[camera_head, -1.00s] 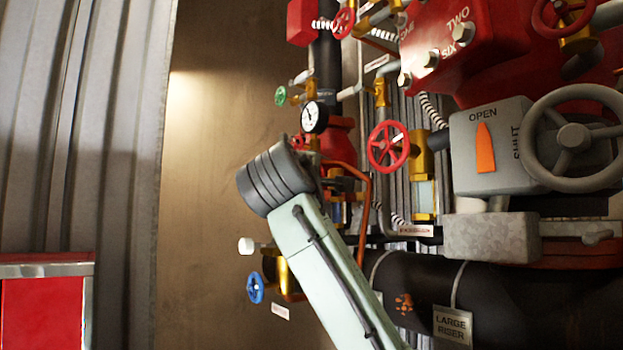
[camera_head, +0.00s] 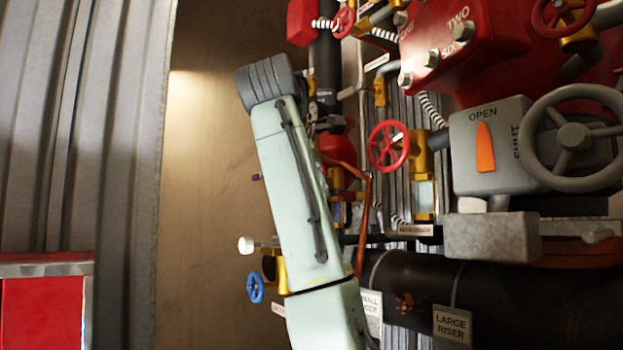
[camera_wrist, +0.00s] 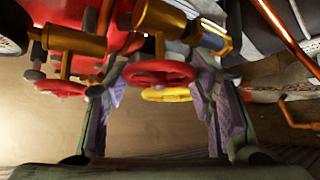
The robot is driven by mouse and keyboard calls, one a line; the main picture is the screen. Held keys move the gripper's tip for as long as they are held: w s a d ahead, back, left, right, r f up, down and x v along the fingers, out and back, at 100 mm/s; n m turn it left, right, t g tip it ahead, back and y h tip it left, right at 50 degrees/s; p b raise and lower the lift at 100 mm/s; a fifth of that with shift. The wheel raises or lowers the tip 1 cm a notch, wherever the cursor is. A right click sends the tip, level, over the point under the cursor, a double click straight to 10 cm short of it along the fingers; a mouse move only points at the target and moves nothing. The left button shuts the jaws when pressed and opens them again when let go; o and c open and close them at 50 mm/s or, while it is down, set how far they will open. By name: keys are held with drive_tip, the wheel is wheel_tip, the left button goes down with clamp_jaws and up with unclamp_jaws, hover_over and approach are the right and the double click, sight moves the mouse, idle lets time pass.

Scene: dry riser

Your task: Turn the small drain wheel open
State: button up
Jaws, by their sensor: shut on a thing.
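In the wrist view my gripper (camera_wrist: 163,84) has its two purple-padded fingers on either side of a red handwheel (camera_wrist: 160,73), their tips close against its rim. A yellow handwheel (camera_wrist: 167,94) shows just behind and below the red one, also between the fingers. The frames do not label either wheel as the drain wheel. A second red handwheel (camera_wrist: 60,88) is left of the left finger, on a brass valve. In the head view my arm covers the gripper and the wheel it holds.
In the head view a larger red wheel (camera_head: 388,146) on a brass valve and a grey wheel (camera_head: 575,138) by an OPEN/SHUT box are to the right. A blue wheel (camera_head: 255,287) is lower left. A copper pipe (camera_wrist: 288,35) runs right of my gripper. Bare wall lies left.

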idle(0.5)
drive_tip(key=o, duration=1.2)
